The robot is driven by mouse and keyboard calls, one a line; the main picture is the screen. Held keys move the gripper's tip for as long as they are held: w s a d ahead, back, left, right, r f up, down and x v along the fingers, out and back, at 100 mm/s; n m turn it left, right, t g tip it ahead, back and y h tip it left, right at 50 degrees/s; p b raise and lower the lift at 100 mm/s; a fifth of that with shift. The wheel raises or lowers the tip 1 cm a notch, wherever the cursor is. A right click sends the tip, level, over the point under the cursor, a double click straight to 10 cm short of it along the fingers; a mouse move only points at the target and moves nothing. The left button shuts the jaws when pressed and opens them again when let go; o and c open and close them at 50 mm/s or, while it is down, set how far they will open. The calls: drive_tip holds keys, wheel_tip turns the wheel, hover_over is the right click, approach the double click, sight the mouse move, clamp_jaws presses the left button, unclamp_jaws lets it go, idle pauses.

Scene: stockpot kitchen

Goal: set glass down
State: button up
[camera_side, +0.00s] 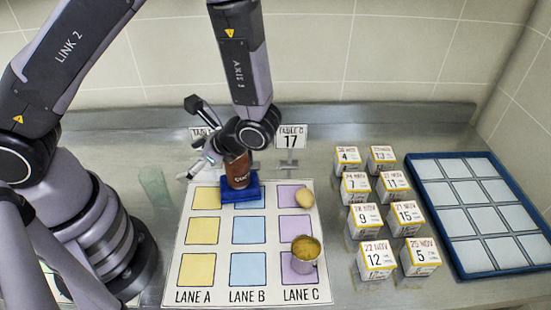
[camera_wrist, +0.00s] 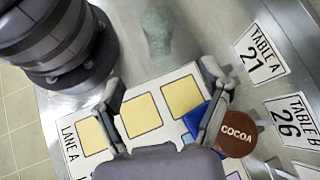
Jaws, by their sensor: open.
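A pale green see-through glass (camera_side: 155,187) stands on the steel counter, left of the lane mat and beside my base. It also shows faintly in the wrist view (camera_wrist: 157,38), at the top. My gripper (camera_side: 195,138) is open and empty above the back of the mat, up and to the right of the glass in the side view. In the wrist view its two fingers (camera_wrist: 160,85) are spread wide, with the glass beyond the gap and apart from them. The lane mat (camera_side: 212,276) has yellow, blue and purple squares.
A brown cocoa jar (camera_side: 238,171) and a blue item (camera_side: 240,193) are at the mat's back, close to my gripper. Dated boxes (camera_side: 376,260) and a blue-rimmed tray (camera_side: 447,247) are at right.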

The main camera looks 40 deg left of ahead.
sight(150, 184)
drive_tip(key=s+f+m+y, duration=0.1)
drive_tip(key=f, duration=0.1)
drive_tip(key=f+m+y, duration=0.1)
drive_tip(key=f, duration=0.2)
drive_tip(key=s+a+f+m+y, duration=0.1)
drive_tip(key=f+m, duration=0.1)
drive_tip(key=f, duration=0.1)
drive_tip(key=shift+s+t+y, duration=0.3)
drive_tip(key=shift+s+t, duration=0.05)
drive_tip(key=shift+t, duration=0.05)
drive_tip(key=shift+s+a+f, duration=0.1)
drive_tip(key=shift+a+f, duration=0.05)
drive_tip(key=shift+a, duration=0.1)
drive_tip(key=x, duration=1.3)
drive_tip(key=shift+a, duration=0.3)
drive_tip(key=shift+c, duration=0.2)
drive_tip(key=c, duration=1.1)
